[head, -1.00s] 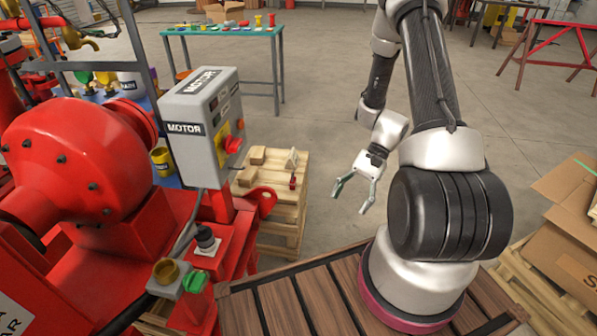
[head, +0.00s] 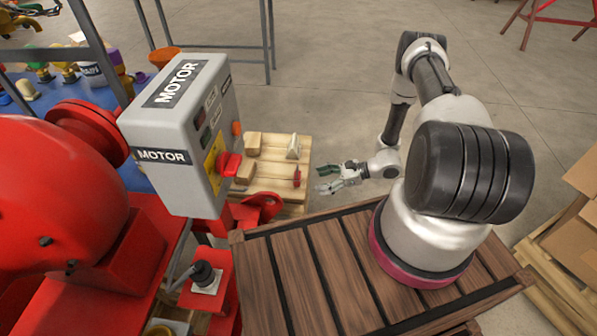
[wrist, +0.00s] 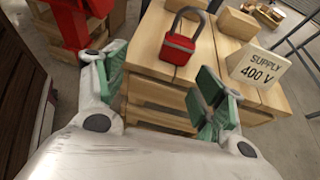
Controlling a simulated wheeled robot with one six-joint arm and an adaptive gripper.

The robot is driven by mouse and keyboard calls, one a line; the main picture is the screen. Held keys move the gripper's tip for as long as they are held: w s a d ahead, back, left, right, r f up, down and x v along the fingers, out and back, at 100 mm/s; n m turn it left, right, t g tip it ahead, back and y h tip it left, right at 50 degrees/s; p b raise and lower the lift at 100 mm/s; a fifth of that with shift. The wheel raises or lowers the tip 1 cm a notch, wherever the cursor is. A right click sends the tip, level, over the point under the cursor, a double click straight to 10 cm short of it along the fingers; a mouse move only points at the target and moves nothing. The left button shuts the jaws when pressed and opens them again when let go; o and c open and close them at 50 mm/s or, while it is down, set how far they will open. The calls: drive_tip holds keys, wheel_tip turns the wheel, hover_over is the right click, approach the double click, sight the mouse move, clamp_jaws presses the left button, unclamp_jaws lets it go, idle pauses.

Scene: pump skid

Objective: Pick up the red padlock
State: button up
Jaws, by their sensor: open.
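The red padlock (wrist: 177,48) stands upright on the wooden pallet (wrist: 147,57), its dark shackle up, in the wrist view. It also shows small and red in the head view (head: 297,177), near the pallet's right edge. My gripper (wrist: 158,88) is open and empty, its green-padded fingers spread on either side below the padlock in the wrist view. In the head view my gripper (head: 324,178) points left toward the padlock, with a gap between them.
A white "SUPPLY 400 V" sign (wrist: 258,68) stands on the pallet right of the padlock. Wooden blocks (wrist: 237,22) lie behind. The grey motor box (head: 185,130) and red pump (head: 60,200) stand left. Open floor lies beyond my arm.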

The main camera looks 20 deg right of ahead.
sight(302, 183)
drive_tip(key=shift+m+t, duration=0.3)
drive_tip(key=shift+t, duration=0.1)
drive_tip(key=w+a, duration=0.1)
drive_tip(key=a, duration=0.1)
drive_tip(key=w+a+f, duration=0.1)
drive_tip(key=w+a, duration=0.3)
drive_tip(key=shift+a+f, duration=0.3)
drive_tip(key=shift+a, duration=0.05)
drive_tip(key=c, duration=1.2)
drive_tip(key=shift+r, duration=0.1)
wheel_tip(302, 183, up, 10)
drive_tip(key=shift+f, duration=0.1)
